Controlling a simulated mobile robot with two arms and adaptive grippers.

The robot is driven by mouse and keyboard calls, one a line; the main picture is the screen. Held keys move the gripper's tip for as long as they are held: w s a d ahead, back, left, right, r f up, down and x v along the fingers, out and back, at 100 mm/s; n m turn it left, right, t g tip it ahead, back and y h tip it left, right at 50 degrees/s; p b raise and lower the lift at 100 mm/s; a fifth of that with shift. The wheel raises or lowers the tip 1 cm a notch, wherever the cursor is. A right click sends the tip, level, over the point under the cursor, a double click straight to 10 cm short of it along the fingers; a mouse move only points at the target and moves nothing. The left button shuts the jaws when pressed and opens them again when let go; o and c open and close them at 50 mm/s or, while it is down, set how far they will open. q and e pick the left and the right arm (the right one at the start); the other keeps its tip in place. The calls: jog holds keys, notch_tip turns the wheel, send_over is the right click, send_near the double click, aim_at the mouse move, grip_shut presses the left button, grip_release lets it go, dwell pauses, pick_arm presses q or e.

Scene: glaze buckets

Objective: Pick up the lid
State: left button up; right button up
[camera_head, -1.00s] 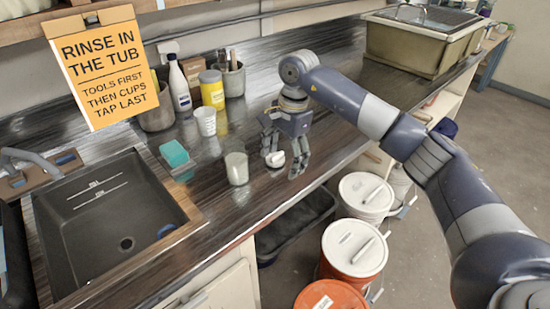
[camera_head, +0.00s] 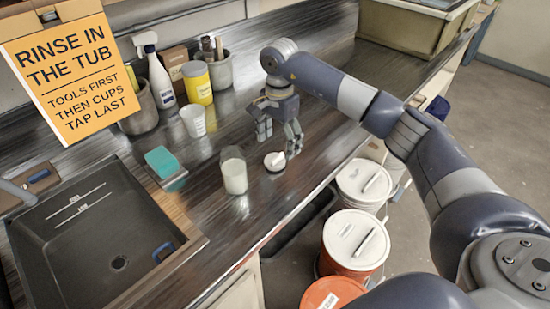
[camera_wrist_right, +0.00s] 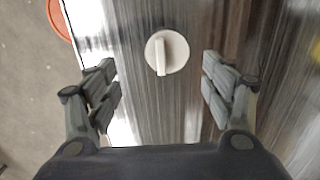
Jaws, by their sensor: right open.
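A small round white lid (camera_head: 275,161) with a raised bar handle lies flat on the dark counter, beside a glass jar (camera_head: 234,172) with pale contents. My right gripper (camera_head: 279,138) is open and empty just behind the lid in the head view, its fingers pointing down. In the right wrist view the lid (camera_wrist_right: 167,53) lies between the lines of the two spread fingers (camera_wrist_right: 160,80), a little ahead of them, with its handle running roughly along the view. No finger visibly touches it. My left gripper is not in view.
A white cup (camera_head: 193,120), a yellow can (camera_head: 197,84) and a spray bottle (camera_head: 161,82) stand behind. A teal sponge (camera_head: 162,162) lies near the sink (camera_head: 95,235). Lidded buckets (camera_head: 357,241) stand on the floor past the counter's front edge.

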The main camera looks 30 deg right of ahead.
aim_at(275, 155)
jog(key=shift+f, duration=0.3)
jog(key=shift+w+a+f, duration=0.1)
jog(key=shift+f, duration=0.2)
jog(key=f+p, duration=0.1)
jog(key=f, duration=0.2)
jog(key=f+p, duration=0.1)
jog(key=shift+w+a+f+p, duration=0.25)
jog(key=shift+w+a+p, duration=0.05)
jog(key=shift+w, duration=0.05)
jog(key=shift+f, duration=0.15)
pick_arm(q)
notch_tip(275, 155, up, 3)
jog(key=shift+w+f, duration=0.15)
pick_arm(e)
jog(key=c, duration=0.9)
